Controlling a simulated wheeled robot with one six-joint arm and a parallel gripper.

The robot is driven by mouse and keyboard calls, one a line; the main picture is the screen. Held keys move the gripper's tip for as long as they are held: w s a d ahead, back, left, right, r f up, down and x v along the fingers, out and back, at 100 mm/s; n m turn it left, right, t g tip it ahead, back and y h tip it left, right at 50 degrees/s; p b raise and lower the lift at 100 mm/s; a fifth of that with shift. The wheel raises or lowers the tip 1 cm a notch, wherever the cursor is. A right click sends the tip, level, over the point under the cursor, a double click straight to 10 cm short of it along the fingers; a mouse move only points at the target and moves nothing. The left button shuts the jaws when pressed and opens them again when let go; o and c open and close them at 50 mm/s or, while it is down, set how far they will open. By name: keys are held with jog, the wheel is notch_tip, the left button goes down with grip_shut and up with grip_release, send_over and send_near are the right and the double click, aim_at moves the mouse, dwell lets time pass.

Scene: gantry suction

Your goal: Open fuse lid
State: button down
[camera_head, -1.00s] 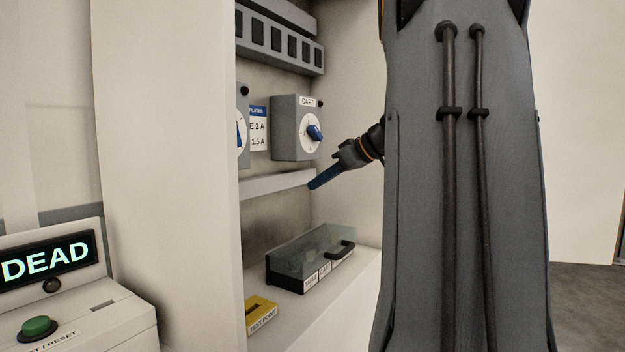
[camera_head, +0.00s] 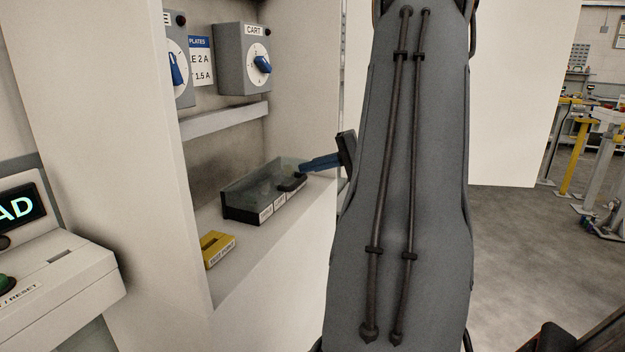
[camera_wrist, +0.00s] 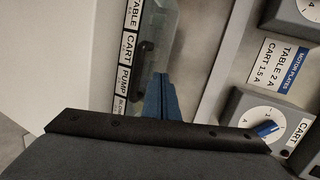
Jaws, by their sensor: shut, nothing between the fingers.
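The fuse box is a dark tray with a clear lid (camera_head: 250,185), standing on the cabinet shelf. Its lid lies closed over it. A black handle (camera_head: 292,183) sits on the lid's front right part; it also shows in the wrist view (camera_wrist: 145,47). My gripper (camera_head: 303,166) has blue fingers, shut and empty, pointing left just above and right of the handle. In the wrist view the blue fingers (camera_wrist: 160,80) point toward the lid, close to the handle. Whether they touch the handle cannot be told.
A yellow test-point block (camera_head: 217,248) lies on the shelf left of the fuse box. A cable tray (camera_head: 225,120) and the grey CART switch box (camera_head: 243,58) are above. The cabinet's side wall (camera_head: 305,80) stands behind. A console (camera_head: 60,275) is at the left.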

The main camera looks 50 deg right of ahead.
jog(key=s+d+f+m+t+p, duration=0.2)
jog(key=s+f+m+p, duration=0.15)
jog(key=m, duration=0.65)
jog(key=s+d+f+m+t+p, duration=0.25)
jog(key=s+f+m, duration=0.25)
jog(key=m, duration=0.5)
jog(key=shift+h, duration=0.3)
jog(key=p+x, duration=0.2)
jog(key=x, duration=0.8)
jog(key=shift+r+p, duration=0.2)
jog(key=shift+p, duration=0.15)
